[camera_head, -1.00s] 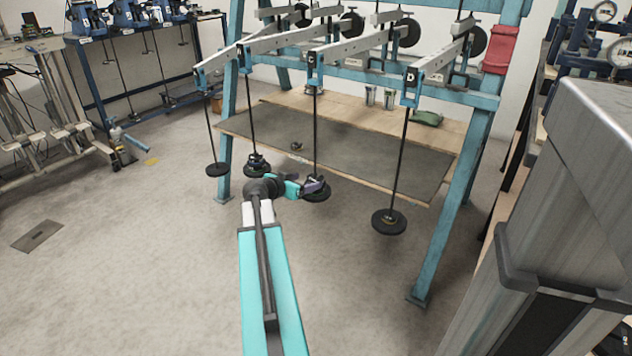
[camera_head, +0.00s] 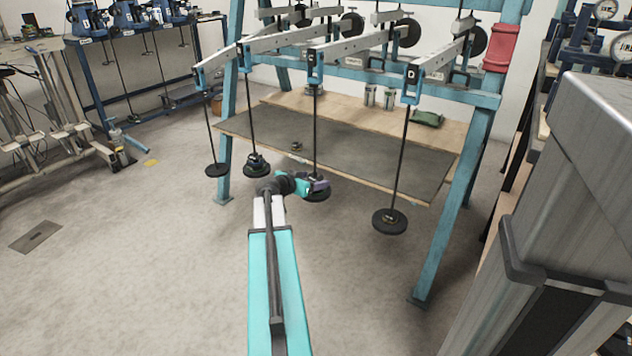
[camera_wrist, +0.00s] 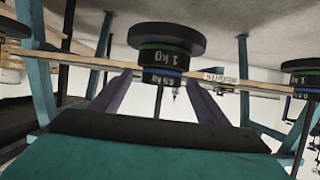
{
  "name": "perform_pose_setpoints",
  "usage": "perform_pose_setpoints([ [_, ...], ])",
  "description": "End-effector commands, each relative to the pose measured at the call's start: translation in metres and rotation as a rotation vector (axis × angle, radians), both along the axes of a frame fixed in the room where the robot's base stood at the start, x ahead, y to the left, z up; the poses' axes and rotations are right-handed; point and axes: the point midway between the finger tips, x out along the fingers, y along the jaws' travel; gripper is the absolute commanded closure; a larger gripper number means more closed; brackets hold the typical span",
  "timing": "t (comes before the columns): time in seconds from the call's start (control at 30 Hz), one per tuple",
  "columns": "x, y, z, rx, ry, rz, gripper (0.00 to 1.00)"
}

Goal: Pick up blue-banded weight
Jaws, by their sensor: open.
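In the wrist view, which looks upside down, a dark weight with a blue band (camera_wrist: 165,76) and inverted kg lettering sits against a green-banded 1 kg weight (camera_wrist: 163,56). Both are around a rod against a wide black hanger plate (camera_wrist: 166,39). My gripper (camera_wrist: 159,90) is open, its two purple fingers apart, one to each side of the blue-banded weight in the picture. I cannot tell whether they touch it. In the head view my gripper (camera_head: 312,184) is at the hanger plate (camera_head: 318,194) of lever C and hides most of its weights.
A similar banded stack (camera_wrist: 304,80) shows at the right in the wrist view. In the head view, lever D's hanger plate (camera_head: 390,222) hangs to the right and another loaded hanger (camera_head: 257,165) to the left. Teal frame legs (camera_head: 455,200) and a grey mat (camera_head: 385,160) are nearby.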

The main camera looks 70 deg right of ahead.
Motion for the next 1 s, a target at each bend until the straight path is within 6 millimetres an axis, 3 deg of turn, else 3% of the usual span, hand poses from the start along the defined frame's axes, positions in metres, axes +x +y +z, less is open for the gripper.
perform_pose_setpoints([
  [0.53,-0.0001,0.0000,0.0000,0.000,0.000,0.000,0.33],
  [0.83,-0.0002,0.0001,0.0000,0.000,0.000,0.000,0.82],
  [1.0,0.0000,-0.0001,0.0012,-0.002,0.001,0.000,0.82],
])
